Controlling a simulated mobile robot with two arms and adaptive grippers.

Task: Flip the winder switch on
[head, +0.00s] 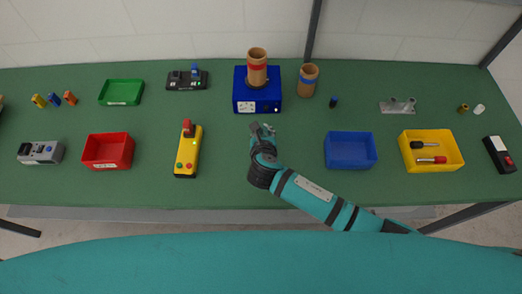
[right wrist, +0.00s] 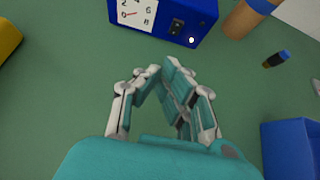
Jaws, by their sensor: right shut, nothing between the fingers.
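The winder is a blue box (head: 244,98) at the back middle of the table, with a cardboard tube (head: 257,66) upright on top. In the right wrist view the winder (right wrist: 207,12) shows at the top, with a white numbered dial (right wrist: 137,12), a black switch (right wrist: 177,27) and a small white light (right wrist: 192,40) on its front. I cannot tell which way the switch is set. My right gripper (head: 262,127) is shut and empty, just in front of the winder and apart from it. It also shows in the right wrist view (right wrist: 162,70). My left gripper is out of view.
A second cardboard tube (head: 308,81) stands right of the winder. A blue bin (head: 350,162) and a yellow bin (head: 450,164) with tools are at the right. A yellow control box (head: 187,160) with a red lever and a red bin (head: 108,163) are at the left.

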